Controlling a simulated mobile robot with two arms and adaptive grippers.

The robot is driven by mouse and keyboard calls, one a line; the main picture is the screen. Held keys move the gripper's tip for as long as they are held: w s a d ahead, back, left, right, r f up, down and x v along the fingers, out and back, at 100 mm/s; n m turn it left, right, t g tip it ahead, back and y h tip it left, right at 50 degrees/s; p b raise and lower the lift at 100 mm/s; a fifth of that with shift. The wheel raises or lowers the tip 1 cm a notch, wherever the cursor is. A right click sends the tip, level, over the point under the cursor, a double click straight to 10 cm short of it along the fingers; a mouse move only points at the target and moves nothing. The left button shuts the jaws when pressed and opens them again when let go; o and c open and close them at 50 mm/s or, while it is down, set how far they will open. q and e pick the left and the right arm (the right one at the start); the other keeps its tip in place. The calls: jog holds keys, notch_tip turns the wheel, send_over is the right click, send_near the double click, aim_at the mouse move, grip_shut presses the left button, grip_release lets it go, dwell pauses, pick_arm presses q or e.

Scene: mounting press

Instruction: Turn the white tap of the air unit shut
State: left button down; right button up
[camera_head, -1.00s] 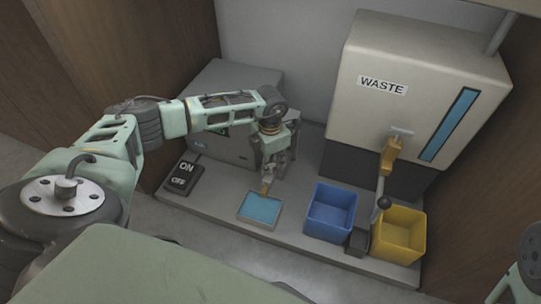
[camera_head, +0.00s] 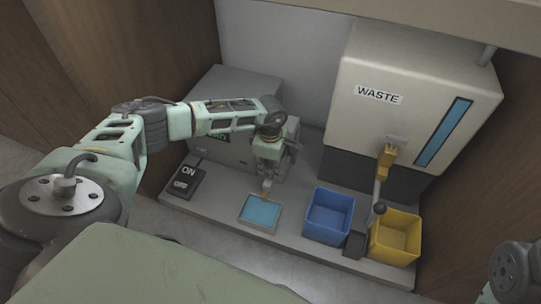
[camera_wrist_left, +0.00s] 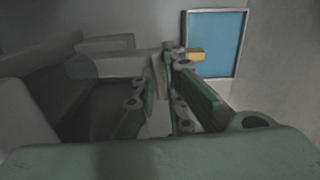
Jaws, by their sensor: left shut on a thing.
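The grey air unit (camera_head: 222,95) stands at the back left of the bench, partly behind my left arm. My left gripper (camera_head: 271,170) points down in front of its right side, above the blue-surfaced tray. In the left wrist view the gripper (camera_wrist_left: 165,85) is shut on a pale piece (camera_wrist_left: 158,112), which looks like the white tap. The fingers and arm hide most of the tap in the head view. A brass-yellow nozzle (camera_head: 266,186) shows just below the gripper; its end also shows in the wrist view (camera_wrist_left: 196,54). My right gripper is out of view.
The blue-surfaced tray (camera_head: 245,217) lies below the gripper. An ON/OFF switch (camera_head: 184,183) is left of it.

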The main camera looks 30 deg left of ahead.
aim_at(270, 169)
pick_arm(q)
jog(key=shift+m, duration=0.4)
jog(key=c, duration=1.8)
grip_release()
jog(key=shift+r, duration=0.1)
notch_tip(270, 169, up, 12)
jog(key=shift+f, duration=0.1)
